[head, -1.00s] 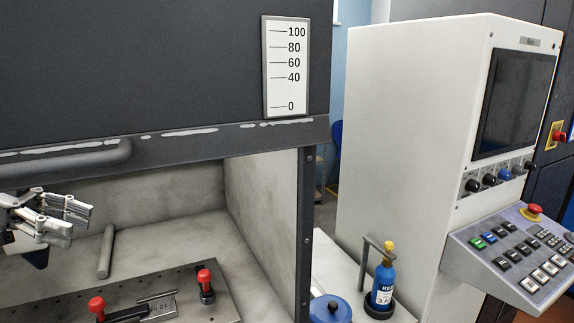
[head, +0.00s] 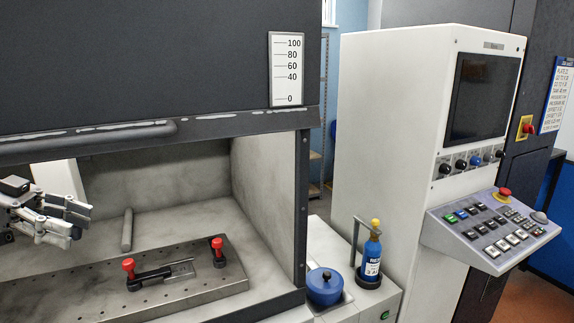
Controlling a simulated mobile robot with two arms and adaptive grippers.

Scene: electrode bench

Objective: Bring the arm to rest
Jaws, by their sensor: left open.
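My left gripper (head: 68,220) is at the left edge of the head view, in the opening of the dark cabinet (head: 120,75). Its silver fingers point right and are open, with nothing between them. It appears in front of and above the perforated metal plate (head: 100,280). A grey rod (head: 127,230) stands or leans just to the right of the fingers, apart from them in the picture. My right gripper is not in view.
Two red-knobbed clamps (head: 129,268) (head: 217,248) flank a small metal piece (head: 180,269) on the plate. The dark sash with its scale (head: 287,70) hangs above. A blue pot (head: 325,286) and a blue bottle (head: 372,262) stand right, before a white machine with a control panel (head: 493,230).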

